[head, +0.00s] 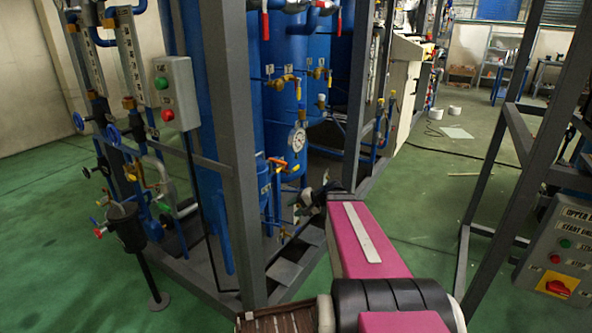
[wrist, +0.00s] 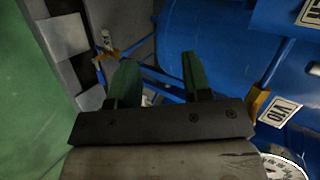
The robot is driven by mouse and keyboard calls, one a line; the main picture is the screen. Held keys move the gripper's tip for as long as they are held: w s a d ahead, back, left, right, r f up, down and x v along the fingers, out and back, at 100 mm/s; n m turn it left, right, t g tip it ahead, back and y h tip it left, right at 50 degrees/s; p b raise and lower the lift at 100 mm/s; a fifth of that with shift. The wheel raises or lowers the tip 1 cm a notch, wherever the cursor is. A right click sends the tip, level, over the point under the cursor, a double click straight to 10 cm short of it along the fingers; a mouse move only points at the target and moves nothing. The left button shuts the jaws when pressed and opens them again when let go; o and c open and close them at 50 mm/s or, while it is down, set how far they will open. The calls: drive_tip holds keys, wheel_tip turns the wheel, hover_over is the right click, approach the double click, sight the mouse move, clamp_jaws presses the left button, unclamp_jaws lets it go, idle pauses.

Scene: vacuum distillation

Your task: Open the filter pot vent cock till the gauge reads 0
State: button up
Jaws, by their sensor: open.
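My gripper (head: 305,203) is low inside the grey frame, in front of the blue vessels. In the wrist view its two green-tipped fingers (wrist: 158,78) are apart with nothing between them. A round white gauge (head: 298,139) is above the gripper; it shows cut off at the bottom right of the wrist view (wrist: 284,167), and its reading is too small to tell. An orange-handled cock (head: 283,163) sits just below and left of the gauge. A small brass fitting (wrist: 106,40) on a thin pipe lies beyond the left finger. I cannot tell which cock is the filter pot vent.
Blue vessels (head: 205,110) and thin blue pipes crowd the space around the gripper. A black pot (head: 125,228) stands at left.

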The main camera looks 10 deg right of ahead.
sight(297, 169)
drive_tip(key=w+d+r+m+t+y, duration=0.35)
drive_tip(key=w+d+r+t, duration=0.35)
drive_tip(key=d+r, duration=0.3)
drive_tip(key=shift+m+t+h, duration=0.25)
drive_tip(key=shift+m+t, duration=0.05)
drive_tip(key=shift+m, duration=0.15)
drive_tip(key=x, duration=1)
drive_tip(key=shift+w+d+f, duration=0.25)
drive_tip(key=shift+d+f, duration=0.1)
drive_tip(key=shift+f, duration=0.05)
clamp_jaws()
